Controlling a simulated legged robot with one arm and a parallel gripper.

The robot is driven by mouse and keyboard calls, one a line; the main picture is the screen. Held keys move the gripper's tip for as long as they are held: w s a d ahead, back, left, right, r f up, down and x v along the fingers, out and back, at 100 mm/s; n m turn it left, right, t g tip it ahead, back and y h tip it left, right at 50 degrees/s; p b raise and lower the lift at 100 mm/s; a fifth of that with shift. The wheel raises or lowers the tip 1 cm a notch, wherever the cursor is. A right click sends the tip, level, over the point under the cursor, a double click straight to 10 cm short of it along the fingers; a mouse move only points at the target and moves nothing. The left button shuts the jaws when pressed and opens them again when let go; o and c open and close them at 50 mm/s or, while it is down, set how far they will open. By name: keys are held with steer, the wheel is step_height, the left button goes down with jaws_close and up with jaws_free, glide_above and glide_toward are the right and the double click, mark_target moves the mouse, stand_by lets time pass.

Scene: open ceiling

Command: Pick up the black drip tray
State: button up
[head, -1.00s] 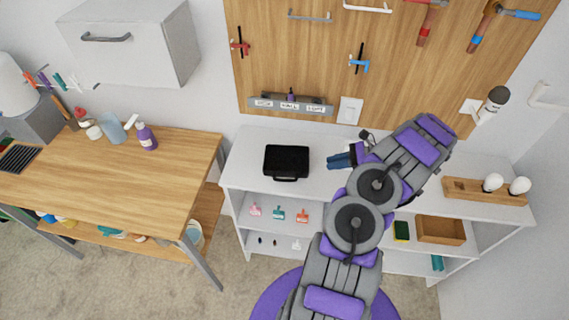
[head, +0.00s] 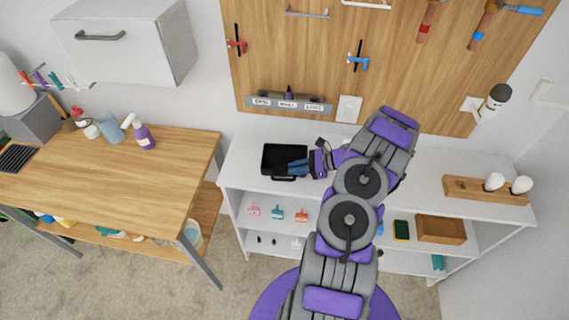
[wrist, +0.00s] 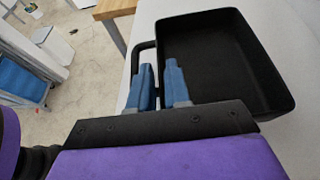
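The black drip tray (head: 274,157) sits on the white shelf top in the head view, with its handle on the front side. In the wrist view the tray (wrist: 225,58) is a deep open box, its handle at the left. My gripper (head: 291,168) reaches over the tray's right part from the right. In the wrist view the blue fingers of my gripper (wrist: 160,82) are apart, one near the handle side and one over the tray's inside. Part of the near wall is hidden behind the fingers, so contact cannot be told.
A labelled grey rack (head: 290,104) hangs on the pegboard behind. A wooden bulb holder (head: 465,190) stands far right. A wooden workbench (head: 120,180) with bottles is at the left.

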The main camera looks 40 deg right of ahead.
steer(key=shift+w+a+f, duration=0.4)
steer(key=shift+w+f, duration=0.05)
steer(key=shift+w, duration=0.1)
steer(key=shift+a, duration=0.4)
steer(key=shift+w+a, duration=0.25)
steer(key=shift+c, duration=0.5)
steer(key=shift+d, duration=0.1)
jaws_close()
steer(key=shift+d, duration=0.25)
steer(key=shift+s, duration=0.1)
